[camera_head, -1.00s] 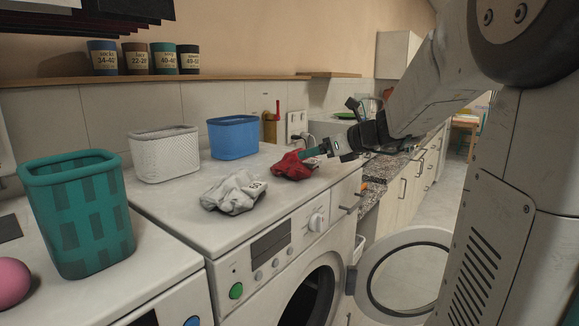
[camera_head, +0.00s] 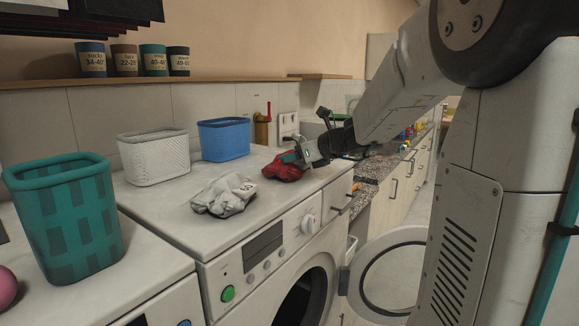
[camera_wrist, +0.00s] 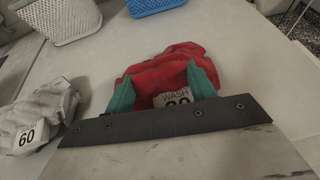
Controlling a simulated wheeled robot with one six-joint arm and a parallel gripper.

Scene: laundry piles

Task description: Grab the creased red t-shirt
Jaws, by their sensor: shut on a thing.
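The creased red t-shirt (camera_head: 284,168) lies bunched on top of the washing machine, near its right end. In the wrist view the red t-shirt (camera_wrist: 166,70) shows a white tag reading "WASH" and a number partly hidden by the dark gripper bar. My gripper (camera_head: 292,157) reaches it from the right. In the wrist view my gripper's green fingers (camera_wrist: 162,88) stand on both sides of the cloth, shut on it. The shirt appears to rest still on the machine top.
A crumpled white garment (camera_head: 224,194) tagged 60 lies left of the red shirt. A white basket (camera_head: 153,156), a blue basket (camera_head: 224,139) and a teal basket (camera_head: 66,220) stand on the machines. The washer door (camera_head: 391,275) hangs open below. A wall shelf (camera_head: 200,80) holds several cans.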

